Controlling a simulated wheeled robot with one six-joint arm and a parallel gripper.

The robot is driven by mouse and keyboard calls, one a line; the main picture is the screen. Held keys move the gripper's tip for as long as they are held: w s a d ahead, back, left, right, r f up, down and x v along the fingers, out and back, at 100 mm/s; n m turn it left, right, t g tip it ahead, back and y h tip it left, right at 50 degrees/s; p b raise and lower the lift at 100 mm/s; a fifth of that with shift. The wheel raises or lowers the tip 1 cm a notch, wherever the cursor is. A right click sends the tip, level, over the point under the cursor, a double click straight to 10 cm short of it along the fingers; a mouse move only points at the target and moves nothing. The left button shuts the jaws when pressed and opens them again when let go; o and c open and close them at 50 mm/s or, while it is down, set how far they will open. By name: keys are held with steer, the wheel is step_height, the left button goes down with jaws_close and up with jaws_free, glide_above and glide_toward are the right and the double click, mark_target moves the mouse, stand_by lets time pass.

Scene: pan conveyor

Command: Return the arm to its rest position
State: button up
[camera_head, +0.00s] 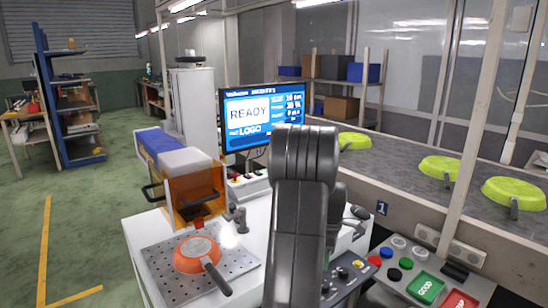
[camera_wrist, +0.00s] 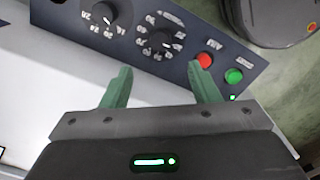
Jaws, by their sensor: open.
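My arm rises in the middle of the head view, and its dark links hide part of the white bench (camera_head: 145,228) and the monitor's right edge. My gripper (camera_wrist: 163,76) shows in the wrist view with its two green fingers apart and nothing between them. Past the fingers is a dark control panel (camera_wrist: 135,30) with two dials, a red button (camera_wrist: 205,60) and a green button (camera_wrist: 234,76). I cannot tell whether the fingers touch the panel. The gripper's fingers do not show in the head view.
An orange pan (camera_head: 190,262) lies on a perforated plate (camera_head: 165,292) at the front left of the bench. An orange-framed machine (camera_head: 193,195) stands behind it. A monitor (camera_head: 262,112) reads READY. Several green pans (camera_head: 440,167) lie on the conveyor (camera_head: 400,165) at right.

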step_height(320, 180, down, 11)
steer(key=shift+f+b, duration=0.2)
steer(key=shift+b, duration=0.2)
steer(key=m, duration=0.4)
steer(key=shift+r+m+p, duration=0.15)
steer(key=shift+m+p, duration=0.2)
steer(key=shift+m, duration=0.05)
steer(key=m+p, duration=0.1)
steer(key=m, duration=0.4)
steer(key=m+p, duration=0.2)
steer(key=m, duration=0.3)
steer(key=shift+m, duration=0.4)
steer(key=shift+m+p, duration=1.05)
steer(key=shift+m, duration=1.15)
